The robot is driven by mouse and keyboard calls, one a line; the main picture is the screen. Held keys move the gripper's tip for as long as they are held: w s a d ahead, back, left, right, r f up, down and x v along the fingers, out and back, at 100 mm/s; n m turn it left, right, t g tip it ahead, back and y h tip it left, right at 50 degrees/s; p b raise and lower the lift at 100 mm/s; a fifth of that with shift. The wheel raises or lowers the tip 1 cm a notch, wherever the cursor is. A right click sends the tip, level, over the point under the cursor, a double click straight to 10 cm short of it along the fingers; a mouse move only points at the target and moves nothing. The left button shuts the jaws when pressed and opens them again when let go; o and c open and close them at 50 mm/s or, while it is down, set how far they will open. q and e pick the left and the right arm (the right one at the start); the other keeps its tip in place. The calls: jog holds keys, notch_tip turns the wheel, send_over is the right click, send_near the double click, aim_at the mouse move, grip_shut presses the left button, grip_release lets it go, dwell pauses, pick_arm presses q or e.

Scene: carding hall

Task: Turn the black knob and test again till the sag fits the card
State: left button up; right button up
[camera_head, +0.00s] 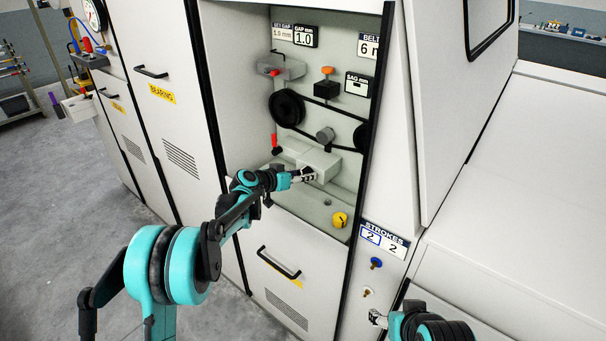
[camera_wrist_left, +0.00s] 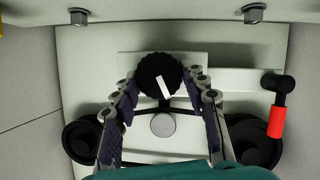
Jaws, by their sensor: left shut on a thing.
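The black knob (camera_wrist_left: 158,72) with a white mark faces the left wrist view; the mark is tilted. My left gripper (camera_wrist_left: 161,88) is shut on it, a finger on each side. In the head view my left gripper (camera_head: 306,174) is at the grey block (camera_head: 318,163) in the open bay, and the knob is hidden there. The sag display (camera_head: 357,84) shows what looks like a dash. The belt card (camera_head: 369,47) is partly cut off by the bay's edge. My right gripper (camera_head: 377,318) is at the bottom right; its jaws are too small to read.
Black pulleys (camera_head: 287,108) carry a belt around a grey roller (camera_head: 325,134). A red-handled lever (camera_wrist_left: 276,120) stands beside the knob. A blue knob (camera_head: 376,263) is below the strokes counter (camera_head: 383,238), which reads 2 and 2.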

pick_arm(q)
jog(key=shift+a+f+n+g+h, duration=0.1)
jog(key=shift+n+g+h, duration=0.2)
jog(key=shift+n+h, duration=0.75)
jog(key=shift+n+y, duration=0.25)
jog(key=shift+n, duration=0.1)
jog(key=o, duration=1.2)
jog(key=shift+c, duration=0.2)
jog(key=v, duration=1.2)
jog(key=shift+w, duration=0.1)
